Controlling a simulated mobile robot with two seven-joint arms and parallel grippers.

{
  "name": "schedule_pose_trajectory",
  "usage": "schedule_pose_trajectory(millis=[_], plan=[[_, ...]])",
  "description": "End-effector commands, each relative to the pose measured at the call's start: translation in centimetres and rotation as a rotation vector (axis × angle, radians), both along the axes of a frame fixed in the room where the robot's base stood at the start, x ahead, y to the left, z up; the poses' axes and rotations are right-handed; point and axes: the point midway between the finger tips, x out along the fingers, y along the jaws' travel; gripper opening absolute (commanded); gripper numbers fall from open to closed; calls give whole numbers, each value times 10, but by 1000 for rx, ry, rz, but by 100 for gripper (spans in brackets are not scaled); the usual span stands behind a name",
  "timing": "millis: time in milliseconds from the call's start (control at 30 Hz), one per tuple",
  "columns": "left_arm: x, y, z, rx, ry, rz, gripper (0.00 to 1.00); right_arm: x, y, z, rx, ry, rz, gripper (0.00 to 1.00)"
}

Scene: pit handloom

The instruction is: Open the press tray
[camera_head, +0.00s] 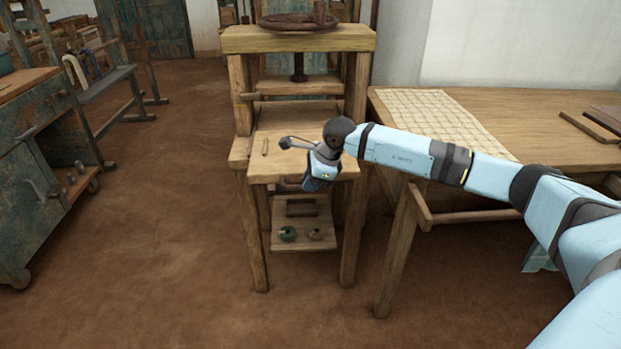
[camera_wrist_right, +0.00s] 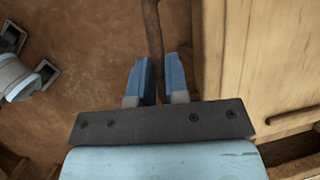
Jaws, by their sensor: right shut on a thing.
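The wooden press (camera_head: 290,40) stands in the middle of the head view, with its tray (camera_head: 282,171) at mid-height. My right gripper (camera_head: 316,186) points down at the tray's front edge, right of centre. In the right wrist view a thin dark brown bar (camera_wrist_right: 153,35) runs between the fingers of the right gripper (camera_wrist_right: 158,72), which is shut on it. The bar lies beside the pale wooden edge of the tray (camera_wrist_right: 255,60), with a narrow gap between them. The bar's far end is out of that view. My left gripper is not in view.
A wooden table (camera_head: 540,140) with a gridded cloth (camera_head: 440,115) stands close on the right, under my right arm. A low shelf (camera_head: 302,243) below the tray holds small items. A worn cabinet (camera_head: 40,160) stands at left. The earth floor (camera_head: 180,230) in front is clear.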

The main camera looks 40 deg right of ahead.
Motion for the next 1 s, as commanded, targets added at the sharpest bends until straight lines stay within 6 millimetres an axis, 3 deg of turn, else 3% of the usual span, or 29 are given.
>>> schedule_pose_trajectory(millis=[367,400,500,833,1000], plan=[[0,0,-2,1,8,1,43,-1,0,0,0,-1,0,0],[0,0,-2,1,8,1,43,0,0,0,0,-1,0,17],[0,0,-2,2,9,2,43,0,0,0,0,-1,0,40],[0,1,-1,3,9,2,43,-1,-1,3,0,-1,0,40],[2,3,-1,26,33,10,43,-9,-7,25,-1,0,-1,40]])
